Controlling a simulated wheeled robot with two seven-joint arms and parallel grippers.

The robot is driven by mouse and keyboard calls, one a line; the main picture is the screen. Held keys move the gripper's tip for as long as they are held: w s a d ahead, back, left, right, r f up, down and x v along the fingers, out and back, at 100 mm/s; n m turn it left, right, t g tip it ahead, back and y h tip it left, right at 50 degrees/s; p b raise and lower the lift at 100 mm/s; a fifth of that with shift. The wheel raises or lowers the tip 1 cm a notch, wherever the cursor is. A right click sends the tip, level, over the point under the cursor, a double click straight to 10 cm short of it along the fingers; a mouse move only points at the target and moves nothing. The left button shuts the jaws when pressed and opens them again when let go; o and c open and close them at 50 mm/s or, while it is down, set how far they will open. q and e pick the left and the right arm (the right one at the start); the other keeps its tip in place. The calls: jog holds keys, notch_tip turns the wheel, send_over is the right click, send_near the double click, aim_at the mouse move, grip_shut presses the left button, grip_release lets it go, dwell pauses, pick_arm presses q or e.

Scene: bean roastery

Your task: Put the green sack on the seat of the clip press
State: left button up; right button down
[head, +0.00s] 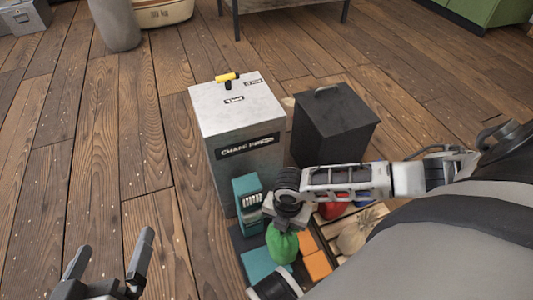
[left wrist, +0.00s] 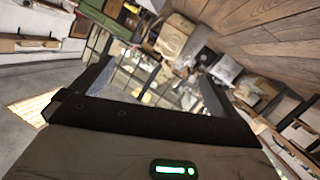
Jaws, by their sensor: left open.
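The green sack (head: 282,244) is at the lower middle of the head view, directly under my right gripper (head: 284,222). The right fingers are mostly hidden by the wrist, so I cannot tell whether they hold the sack's top. A teal device (head: 248,196), possibly the clip press, stands just left of and behind the right gripper; its seat is not clearly visible. My left gripper (head: 115,243) is open and empty at the lower left, over bare floor and well away from the sack. Its spread fingers also show in the left wrist view (left wrist: 155,82).
A tall grey box (head: 222,130) with a yellow handle and a black lidded bin (head: 334,120) stand behind. Orange blocks (head: 317,264), a red item (head: 332,210), a beige sack (head: 355,234) and a teal block (head: 258,262) crowd the work area. The wooden floor at left is clear.

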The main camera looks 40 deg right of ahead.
aim_at(272, 237)
jog(key=a+f+b, duration=0.1)
jog(key=f, duration=0.1)
jog(key=w+a+f+b, duration=0.1)
jog(key=a+f, duration=0.1)
jog(key=shift+a+f, duration=0.1)
jog(key=shift+a, duration=0.05)
jog(key=shift+w+a+f+b, duration=0.25)
jog(key=shift+a+f+b, duration=0.25)
jog(key=shift+a+f, duration=0.05)
pick_arm(q)
jog(key=shift+w+d+r+t+h+b, duration=0.1)
jog(key=shift+w+r+t+h+b, duration=0.25)
jog(key=shift+r+t, duration=0.25)
jog(key=shift+w+d+r+t+h+b, duration=0.1)
jog(key=shift+w+r+t+h+b, duration=0.25)
jog(key=shift+r, duration=0.5)
jog(key=shift+w+d+r+t+h+b, duration=0.1)
jog(key=shift+w+r+t+h+b, duration=0.2)
jog(key=shift+r+t, duration=0.35)
pick_arm(e)
jog(key=shift+a+f, duration=0.15)
jog(key=shift+f, duration=0.75)
jog(key=shift+a+f, duration=0.1)
jog(key=shift+f, duration=0.9)
jog(key=c, duration=1)
grip_release()
jog(key=shift+f, duration=0.1)
jog(key=shift+c, duration=0.2)
pick_arm(q)
jog(key=shift+r, duration=0.1)
